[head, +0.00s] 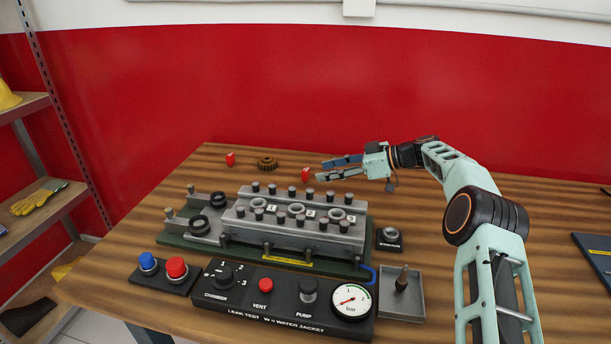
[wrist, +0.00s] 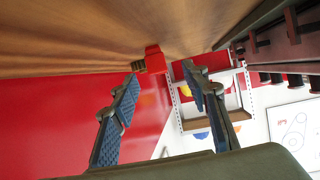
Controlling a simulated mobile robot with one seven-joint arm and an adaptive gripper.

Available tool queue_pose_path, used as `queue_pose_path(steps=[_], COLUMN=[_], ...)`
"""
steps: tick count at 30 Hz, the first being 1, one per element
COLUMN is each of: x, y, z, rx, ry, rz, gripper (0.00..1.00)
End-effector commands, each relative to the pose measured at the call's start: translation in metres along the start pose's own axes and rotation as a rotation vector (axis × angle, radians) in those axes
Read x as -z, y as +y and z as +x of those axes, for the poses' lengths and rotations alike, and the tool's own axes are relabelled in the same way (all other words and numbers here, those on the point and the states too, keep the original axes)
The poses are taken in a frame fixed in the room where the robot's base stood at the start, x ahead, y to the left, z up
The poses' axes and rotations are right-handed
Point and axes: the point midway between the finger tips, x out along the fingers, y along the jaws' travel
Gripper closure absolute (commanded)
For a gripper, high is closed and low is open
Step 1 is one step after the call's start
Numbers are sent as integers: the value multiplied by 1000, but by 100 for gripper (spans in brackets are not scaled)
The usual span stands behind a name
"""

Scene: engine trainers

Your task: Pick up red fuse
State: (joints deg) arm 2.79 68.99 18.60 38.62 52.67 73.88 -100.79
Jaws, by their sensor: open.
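Two small red fuses stand on the wooden table in the head view: a nearer one (head: 305,175) just left of my fingertips, and a farther one (head: 230,159) toward the table's back left. My gripper (head: 321,169) is open and empty, reaching left low over the table behind the engine block. In the wrist view a red fuse (wrist: 155,59) shows ahead, between the lines of my two open fingers (wrist: 161,74). It appears just beyond the fingertips, not held. The farther fuse cannot be made out in the wrist view.
A brown gear (head: 267,163) lies between the two fuses; it also shows behind the fuse in the wrist view (wrist: 138,66). The engine block (head: 290,219) with upright studs stands in front of my gripper. A red wall (head: 300,90) rises behind the table.

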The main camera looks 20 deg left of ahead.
Motion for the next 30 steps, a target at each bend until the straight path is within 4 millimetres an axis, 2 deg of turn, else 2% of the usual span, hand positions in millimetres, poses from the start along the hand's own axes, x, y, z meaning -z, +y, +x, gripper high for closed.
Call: queue_pose_path(steps=[15,23,24,30], x=[-4,-4,-4,-4], y=[6,6,6,6], z=[58,61,61,61], rx=[-1,-2,-2,-2], ry=[-2,-2,-2,-2], rz=[0,0,1,1], gripper=[58,58,59,81])
